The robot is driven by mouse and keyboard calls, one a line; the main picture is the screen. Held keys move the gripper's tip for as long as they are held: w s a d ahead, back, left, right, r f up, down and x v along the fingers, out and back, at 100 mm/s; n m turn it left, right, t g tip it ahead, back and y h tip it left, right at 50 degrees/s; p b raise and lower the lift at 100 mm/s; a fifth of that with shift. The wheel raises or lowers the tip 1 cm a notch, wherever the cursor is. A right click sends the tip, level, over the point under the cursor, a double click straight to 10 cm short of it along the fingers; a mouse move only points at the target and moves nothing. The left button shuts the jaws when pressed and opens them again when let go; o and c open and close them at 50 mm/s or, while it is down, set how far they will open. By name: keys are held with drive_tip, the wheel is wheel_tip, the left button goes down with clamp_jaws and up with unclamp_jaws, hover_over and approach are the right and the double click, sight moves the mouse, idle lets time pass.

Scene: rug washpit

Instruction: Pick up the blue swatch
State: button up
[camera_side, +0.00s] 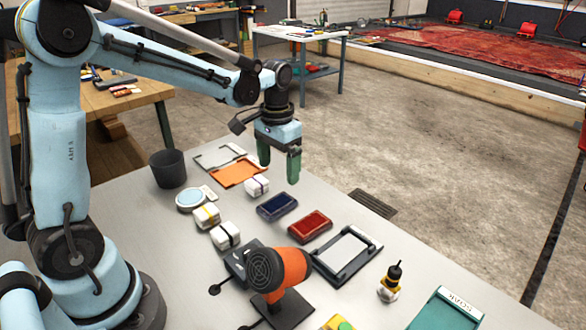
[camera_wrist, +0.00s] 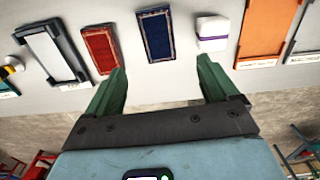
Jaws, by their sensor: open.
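My gripper (camera_side: 279,168) is open, with green fingers pointing down, and hangs above the table a little beyond the blue swatch. In the wrist view my gripper (camera_wrist: 160,82) has its two fingers spread wide, with nothing between them. The swatch lies ahead of the gap between the fingertips and apart from them. No part of the swatch is hidden.
A red swatch (camera_side: 310,225) lies close on one side of the blue one, and a white block with a purple band (camera_side: 257,186) on the other. An orange panel (camera_side: 238,172), a black-framed pad (camera_side: 347,254) and an orange-black device (camera_side: 279,275) stand farther off.

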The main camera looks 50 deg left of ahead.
sight(282, 200)
drive_tip(key=shift+w+d+f, duration=0.1)
drive_tip(key=shift+w+f, duration=0.05)
drive_tip(key=shift+f, duration=2.15)
drive_tip(key=shift+w+f, duration=0.1)
drive_tip(key=shift+f, duration=2.2)
drive_tip(key=shift+c, duration=0.3)
drive_tip(key=c, duration=1.1)
drive_tip(key=shift+r, duration=0.1)
